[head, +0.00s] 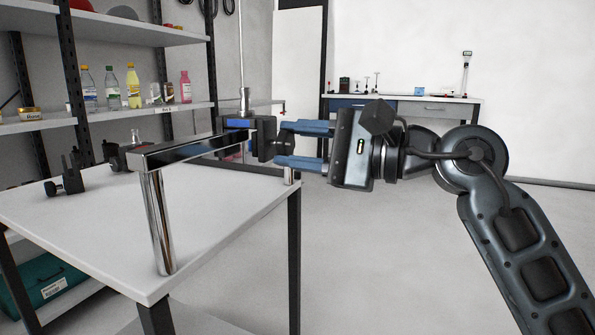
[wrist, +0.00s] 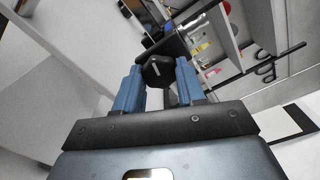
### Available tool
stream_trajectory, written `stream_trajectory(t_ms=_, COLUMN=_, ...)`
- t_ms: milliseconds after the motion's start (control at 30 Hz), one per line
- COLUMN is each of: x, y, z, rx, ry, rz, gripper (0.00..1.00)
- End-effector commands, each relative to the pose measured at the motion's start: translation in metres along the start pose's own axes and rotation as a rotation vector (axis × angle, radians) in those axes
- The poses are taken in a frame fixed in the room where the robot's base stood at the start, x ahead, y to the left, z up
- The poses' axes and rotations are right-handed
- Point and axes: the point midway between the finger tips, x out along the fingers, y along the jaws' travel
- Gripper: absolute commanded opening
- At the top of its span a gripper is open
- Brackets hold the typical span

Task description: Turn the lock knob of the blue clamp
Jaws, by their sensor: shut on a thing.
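The blue clamp (head: 238,124) is a dark block with a blue part, mounted at the end of a shiny bar near the far edge of the table. Its dark lock knob (head: 282,143) sticks out to the right. My gripper (head: 276,145) comes in from the right, its two blue fingers above and below the knob. In the wrist view the knob (wrist: 156,72) is dark and faceted with a pale mark, between the fingertips (wrist: 158,66). The jaws are shut on it. The fingers partly hide its sides.
The white table (head: 225,215) carries a chrome frame (head: 160,230) and dark clamps (head: 66,180) at left. A vertical rod (head: 240,60) rises at the blue clamp. Shelves with bottles (head: 134,88) stand behind. The floor right of the table is clear.

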Motion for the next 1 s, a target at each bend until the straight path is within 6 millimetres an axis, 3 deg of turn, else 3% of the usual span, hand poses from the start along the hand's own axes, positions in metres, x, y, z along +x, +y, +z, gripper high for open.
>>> stream_trajectory(t_ms=300, x=-0.0002, y=0.001, z=-0.0009, rx=-0.098, ry=0.001, rz=0.001, gripper=0.09)
stream_trajectory(t_ms=767, x=-0.0002, y=-0.0005, z=-0.0002, rx=-0.11, ry=0.001, rz=0.0, gripper=0.09)
stream_trajectory(t_ms=800, x=-0.0002, y=-0.0005, z=-0.0001, rx=-0.11, ry=0.001, rz=0.0, gripper=0.4)
stream_trajectory(t_ms=1000, x=-0.0001, y=-0.0004, z=0.0, rx=-0.11, ry=0.0, rz=0.0, gripper=0.59)
